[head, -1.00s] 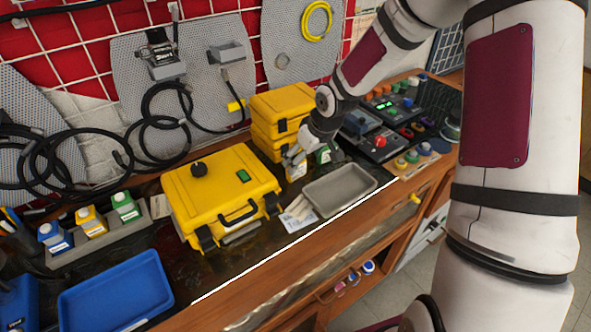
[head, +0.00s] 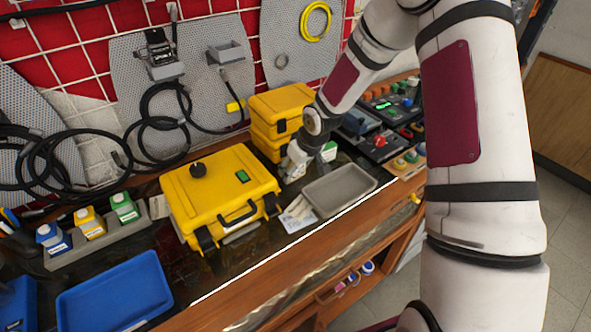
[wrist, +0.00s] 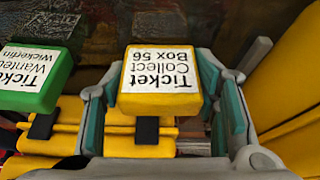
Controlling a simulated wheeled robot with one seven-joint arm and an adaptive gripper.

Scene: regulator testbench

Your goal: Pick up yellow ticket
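The yellow ticket (wrist: 160,80) is a small yellow block with a white label reading "Ticket Collect Box 56". In the wrist view it sits between the two fingers of my gripper (wrist: 160,100). The fingers are spread, one on each side, and a gap shows on the left; contact on the right is hard to tell. In the head view my gripper (head: 291,164) is low over the bench, between the large yellow case and the grey tray, and hides the yellow ticket. A green ticket (wrist: 32,75) stands to the left in the wrist view, and in the head view (head: 329,151) right of my gripper.
A large yellow case (head: 220,195) stands left of my gripper, and stacked yellow boxes (head: 281,112) stand behind it. A grey tray (head: 340,190) lies in front to the right. Control panels (head: 380,145) are farther right. A blue tray (head: 115,290) is at the front left.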

